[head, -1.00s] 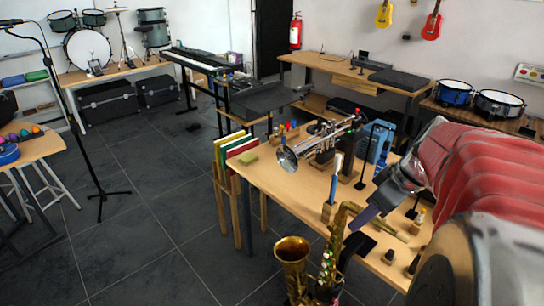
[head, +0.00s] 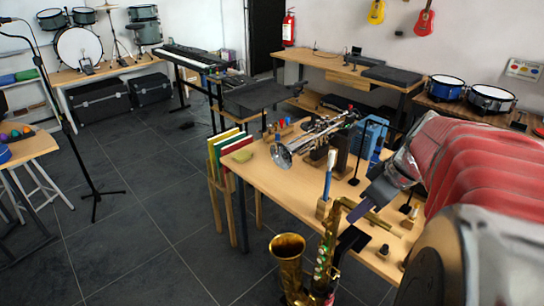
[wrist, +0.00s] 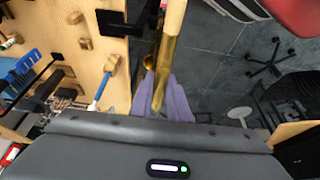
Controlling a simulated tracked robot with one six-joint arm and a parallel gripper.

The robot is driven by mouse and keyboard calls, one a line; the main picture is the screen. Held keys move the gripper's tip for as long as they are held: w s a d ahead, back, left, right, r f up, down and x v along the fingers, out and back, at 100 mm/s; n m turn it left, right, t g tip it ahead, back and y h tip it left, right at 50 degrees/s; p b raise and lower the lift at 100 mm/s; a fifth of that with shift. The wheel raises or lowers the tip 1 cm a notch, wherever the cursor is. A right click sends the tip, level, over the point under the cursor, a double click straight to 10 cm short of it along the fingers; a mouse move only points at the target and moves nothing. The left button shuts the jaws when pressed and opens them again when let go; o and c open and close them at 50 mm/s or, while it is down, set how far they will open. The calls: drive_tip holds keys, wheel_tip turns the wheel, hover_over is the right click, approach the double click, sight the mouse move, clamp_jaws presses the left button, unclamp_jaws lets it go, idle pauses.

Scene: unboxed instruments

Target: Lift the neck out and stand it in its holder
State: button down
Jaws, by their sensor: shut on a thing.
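The neck (wrist: 171,45) is a brass-coloured tube with a paler end, running from the top edge to between my jaws in the wrist view. My gripper (wrist: 164,105), with purple-grey fingers, is shut on it. In the head view the gripper (head: 361,208) is by the table's front edge, beside the upper part of the gold saxophone (head: 325,255). The neck (head: 381,220) shows there as a gold bar behind the fingers. Whether its lower end is clear of the saxophone cannot be told. Several small wooden blocks (wrist: 85,43) stand on the table; which one is the holder is unclear.
A blue-handled brush (head: 329,178) stands upright in a block near the gripper. A trumpet (head: 310,140) lies on a stand farther back. A thin black stand (head: 358,165) and dark pegs (head: 384,250) stand on the wooden table (head: 262,185).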

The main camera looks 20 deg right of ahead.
wheel_tip(320, 180, up, 10)
drive_tip(key=shift+r, duration=0.1)
idle(0.7)
idle(0.4)
drive_tip(key=shift+w+a+f, duration=0.1)
drive_tip(key=shift+w+f, duration=0.1)
drive_tip(key=shift+w, duration=0.3)
drive_tip(key=w+a+f, duration=0.3)
drive_tip(key=w+a, duration=0.5)
drive_tip(key=w, duration=0.2)
drive_tip(key=w+a+f, duration=0.3)
drive_tip(key=w+a, duration=0.5)
drive_tip(key=w, duration=0.2)
drive_tip(key=w+a+f, duration=0.3)
drive_tip(key=w+a, duration=0.5)
drive_tip(key=w, duration=0.2)
drive_tip(key=shift+f+m, duration=0.3)
